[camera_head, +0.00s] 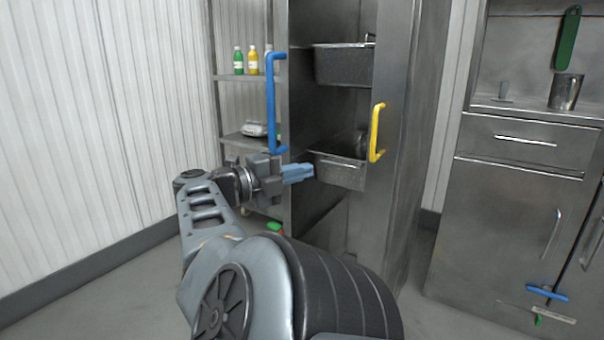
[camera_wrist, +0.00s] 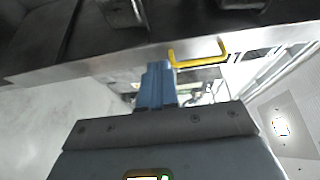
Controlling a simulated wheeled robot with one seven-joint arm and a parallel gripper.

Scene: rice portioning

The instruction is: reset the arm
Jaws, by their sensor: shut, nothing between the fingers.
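My gripper (camera_head: 298,173) is at the end of my bent arm, in front of an open metal cabinet (camera_head: 300,220) in the head view. Its blue fingers are together with nothing between them. They point right, close to the front of a lower metal container (camera_head: 340,171) inside the cabinet; I cannot tell the exact gap. In the wrist view the blue fingers (camera_wrist: 156,85) show shut below the cabinet, left of the yellow handle (camera_wrist: 198,52).
The cabinet has a blue handle (camera_head: 271,103) and a yellow handle (camera_head: 376,133) close to my gripper. An upper container (camera_head: 343,65) sits inside. A shelf (camera_head: 240,78) with bottles stands left. A metal counter (camera_head: 530,118) with drawers stands right. Floor shows at left.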

